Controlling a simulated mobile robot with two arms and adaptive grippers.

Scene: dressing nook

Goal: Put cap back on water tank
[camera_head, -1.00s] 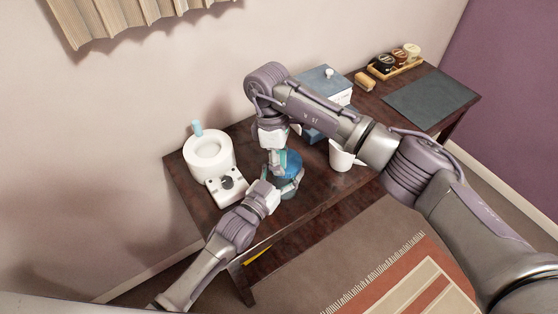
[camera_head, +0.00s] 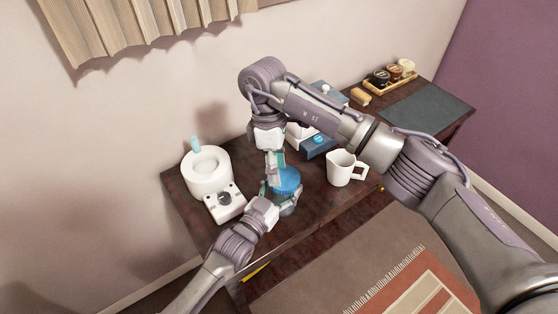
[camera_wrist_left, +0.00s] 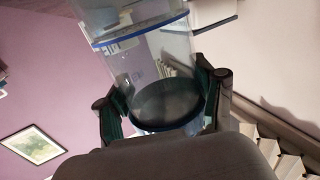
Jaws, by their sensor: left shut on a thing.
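The clear water tank (camera_wrist_left: 150,55) fills the middle of the left wrist view, with a blue band and a dark blue-rimmed disc between my fingers. My left gripper (camera_wrist_left: 165,100) is shut on the tank. In the head view my left gripper (camera_head: 272,204) reaches it from the lower left, above the table. A round blue top (camera_head: 287,181) shows there; I cannot tell whether it is the cap or part of the tank. My right gripper (camera_head: 274,172) points down close beside it, its fingers close together. Whether it holds anything, or touches the blue top, is unclear.
On the dark wooden table (camera_head: 300,228) a white round appliance (camera_head: 207,171) with a dial unit (camera_head: 225,203) stands left. A white pitcher (camera_head: 342,168) stands right of the grippers. A blue-grey box (camera_head: 325,95) is partly behind my right arm. A tray (camera_head: 391,78) stands farther back.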

